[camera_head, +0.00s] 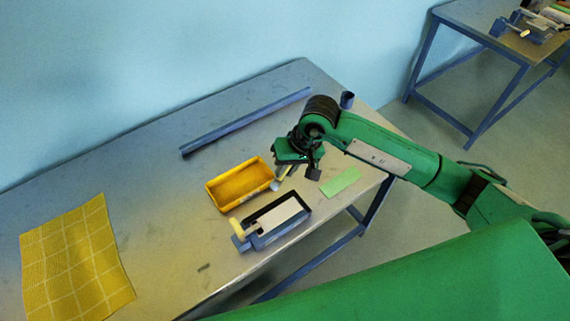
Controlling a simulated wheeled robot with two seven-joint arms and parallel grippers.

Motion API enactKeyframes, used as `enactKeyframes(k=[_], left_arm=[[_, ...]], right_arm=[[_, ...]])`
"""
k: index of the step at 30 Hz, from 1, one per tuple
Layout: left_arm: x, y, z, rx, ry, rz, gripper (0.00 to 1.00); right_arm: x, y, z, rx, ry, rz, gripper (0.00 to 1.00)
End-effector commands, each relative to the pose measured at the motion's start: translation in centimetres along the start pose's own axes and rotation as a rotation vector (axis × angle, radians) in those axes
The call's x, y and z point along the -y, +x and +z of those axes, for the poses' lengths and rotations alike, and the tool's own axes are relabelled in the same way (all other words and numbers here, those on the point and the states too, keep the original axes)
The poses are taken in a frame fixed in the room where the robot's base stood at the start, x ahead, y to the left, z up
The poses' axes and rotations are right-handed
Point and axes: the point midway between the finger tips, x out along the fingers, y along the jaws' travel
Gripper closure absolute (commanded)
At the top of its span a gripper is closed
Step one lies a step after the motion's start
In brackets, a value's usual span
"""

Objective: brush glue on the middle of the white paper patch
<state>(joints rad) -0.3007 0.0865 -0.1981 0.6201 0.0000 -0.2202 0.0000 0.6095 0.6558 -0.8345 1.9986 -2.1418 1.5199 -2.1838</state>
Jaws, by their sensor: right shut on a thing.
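My right gripper (299,168) is over the right part of the table, beside the yellow tray. It is shut on a thin, pale handled tool, likely the brush (284,171), which slants down to a whitish end by the tray's right corner. The fingers and the arm hide part of it. A white flat piece (279,213), perhaps the white paper patch, lies in a dark blue holder just in front of the gripper. The tool's end is apart from it in the picture; its height above the table is hard to tell. My left gripper is not in view.
The yellow tray (211,198) and a green sheet (341,181) flank the gripper. A long blue bar (245,122) lies behind. A yellow gridded sheet (73,262) lies at the left. The table (160,195) is clear between. Another table (480,17) stands at the back right.

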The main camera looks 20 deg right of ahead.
Motion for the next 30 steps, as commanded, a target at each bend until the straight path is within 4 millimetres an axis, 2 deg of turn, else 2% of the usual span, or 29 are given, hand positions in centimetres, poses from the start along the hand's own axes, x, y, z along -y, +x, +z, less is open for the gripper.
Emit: enactKeyframes(k=[7, 30], left_arm=[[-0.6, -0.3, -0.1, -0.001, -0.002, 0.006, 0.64], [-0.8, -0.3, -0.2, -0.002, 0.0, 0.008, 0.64]], right_arm=[[0.3, -1.8, -0.7, -0.003, 0.008, 0.0, 1.0], [0.3, -1.9, -0.7, -0.003, 0.009, 0.0, 1.0]])
